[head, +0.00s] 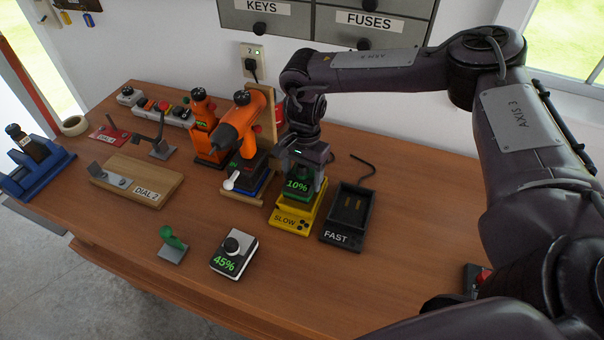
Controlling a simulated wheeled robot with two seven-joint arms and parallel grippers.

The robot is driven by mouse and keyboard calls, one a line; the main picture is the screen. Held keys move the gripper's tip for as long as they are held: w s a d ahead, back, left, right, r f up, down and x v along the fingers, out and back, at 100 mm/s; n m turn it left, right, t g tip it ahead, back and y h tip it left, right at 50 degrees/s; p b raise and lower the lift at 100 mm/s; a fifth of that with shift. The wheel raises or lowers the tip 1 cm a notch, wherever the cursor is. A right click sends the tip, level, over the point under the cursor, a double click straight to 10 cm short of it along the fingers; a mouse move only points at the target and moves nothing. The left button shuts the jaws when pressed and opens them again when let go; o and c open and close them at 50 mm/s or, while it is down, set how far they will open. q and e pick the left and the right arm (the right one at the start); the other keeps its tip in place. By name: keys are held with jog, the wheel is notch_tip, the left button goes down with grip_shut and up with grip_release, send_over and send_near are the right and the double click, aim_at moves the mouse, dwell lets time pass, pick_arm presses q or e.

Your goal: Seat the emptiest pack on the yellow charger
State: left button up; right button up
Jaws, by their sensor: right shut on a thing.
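A dark pack reading 10% (298,186) is at the yellow charger (285,221), which is labelled SLOW. My right gripper (302,172) is shut on this pack from above. The pack is upright over the charger's bay; I cannot tell whether it is fully down. My left gripper is not in view.
A black charger labelled FAST (347,214) stands empty right of the yellow one. The bench's right front is mostly clear.

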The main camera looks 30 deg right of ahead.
jog(key=shift+f, duration=0.1)
jog(key=shift+f+b, duration=0.85)
jog(key=shift+f, duration=0.35)
jog(key=shift+r, duration=0.1)
dwell(0.5)
jog(key=o, duration=1.5)
jog(key=shift+f, duration=0.2)
jog(key=shift+r, duration=0.1)
